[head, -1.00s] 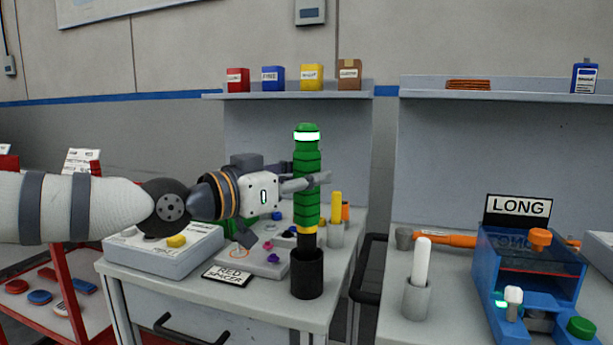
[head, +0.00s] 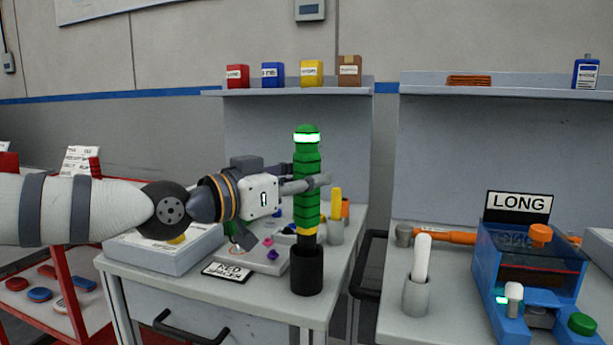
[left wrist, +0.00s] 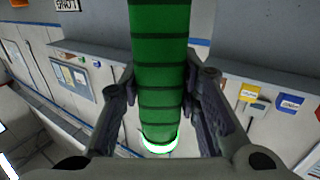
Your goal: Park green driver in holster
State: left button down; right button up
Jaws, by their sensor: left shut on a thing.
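The green driver (head: 306,185) stands upright, with a glowing white ring near its top and a yellow band at its lower end. My left gripper (head: 312,182) is shut on its green handle, and the handle also shows between the fingers in the left wrist view (left wrist: 160,80). The black holster (head: 307,270) stands on the left workbench directly under the driver. The driver's dark lower end meets the holster's mouth; how deep it sits inside is hidden. My right gripper is in no view.
A grey box (head: 165,248), a small parts tray (head: 262,255) and a label card (head: 227,271) lie left of the holster. A grey cup (head: 335,230) with a yellow tool stands behind it. The blue LONG machine (head: 525,275) is on the right bench.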

pick_arm(q)
jog(key=c, duration=1.1)
grip_release()
jog(key=shift+f, duration=0.1)
jog(key=shift+f, duration=0.1)
